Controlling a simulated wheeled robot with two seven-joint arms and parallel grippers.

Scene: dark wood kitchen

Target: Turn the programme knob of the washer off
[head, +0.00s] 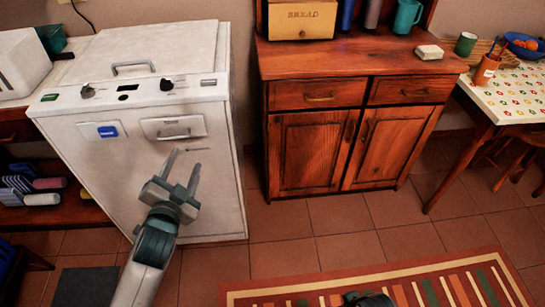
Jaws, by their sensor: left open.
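The white washer (150,130) stands at the left with its control strip along the top front edge. The strip has a dark knob (87,91) at its left and another (166,85) right of the middle, with a small dark display (128,87) between them. Which one is the programme knob, and where each points, is too small to tell. My left gripper (183,158) is open and empty in front of the washer's front panel, below the right knob and apart from it. A dark part of my right arm shows at the bottom edge; its fingers are out of view.
A handle (133,66) stands up on the washer's lid, and a drawer handle (174,134) shows on its front. A wooden cabinet (345,120) stands to the right. The tiled floor is open before them, with a striped rug (470,285) at the lower right.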

